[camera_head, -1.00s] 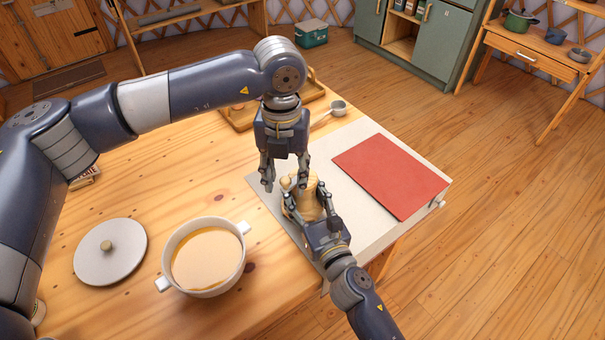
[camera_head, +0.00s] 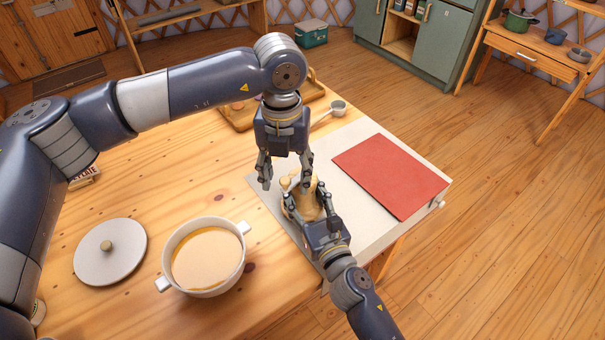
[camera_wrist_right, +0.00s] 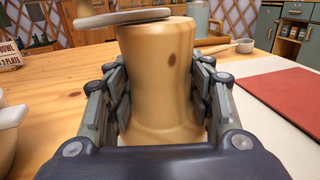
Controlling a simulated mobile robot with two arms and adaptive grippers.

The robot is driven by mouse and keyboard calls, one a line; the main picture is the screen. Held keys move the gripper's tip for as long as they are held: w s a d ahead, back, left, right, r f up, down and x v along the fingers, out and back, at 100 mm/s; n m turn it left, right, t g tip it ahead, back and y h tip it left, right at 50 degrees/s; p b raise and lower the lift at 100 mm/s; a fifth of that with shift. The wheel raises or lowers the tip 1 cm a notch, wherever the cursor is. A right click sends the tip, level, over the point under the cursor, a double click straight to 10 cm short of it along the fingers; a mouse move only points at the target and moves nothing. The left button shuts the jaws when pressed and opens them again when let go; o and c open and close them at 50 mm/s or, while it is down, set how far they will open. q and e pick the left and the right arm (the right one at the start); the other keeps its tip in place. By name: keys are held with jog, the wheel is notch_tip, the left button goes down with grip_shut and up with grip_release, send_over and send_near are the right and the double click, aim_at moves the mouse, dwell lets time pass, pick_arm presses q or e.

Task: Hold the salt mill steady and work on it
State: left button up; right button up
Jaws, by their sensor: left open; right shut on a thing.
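The salt mill (camera_head: 308,204) is a light wooden, waisted body standing upright on the pale runner near the table's right edge. My right gripper (camera_head: 307,198) is shut around its body. In the right wrist view the mill (camera_wrist_right: 160,75) fills the space between the fingers (camera_wrist_right: 160,95). My left gripper (camera_head: 286,187) is open, pointing down just above the mill's top. It partly hides the top, and I cannot tell if it touches.
A white pot (camera_head: 207,258) of soup and its lid (camera_head: 110,252) stand to the left. A red mat (camera_head: 390,176) lies on the runner (camera_head: 352,231) to the right. A wooden tray (camera_head: 240,118) and a small cup (camera_head: 338,107) are behind.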

pick_arm(q)
jog(key=shift+r, duration=3.3)
pick_arm(e)
jog(key=o, duration=1.8)
jog(key=shift+s, duration=0.15)
pick_arm(q)
jog(key=shift+r, duration=0.2)
pick_arm(e)
jog(key=shift+r+v, duration=0.25)
jog(key=shift+v, duration=0.95)
jog(key=shift+r+v, duration=0.25)
jog(key=shift+v, duration=0.95)
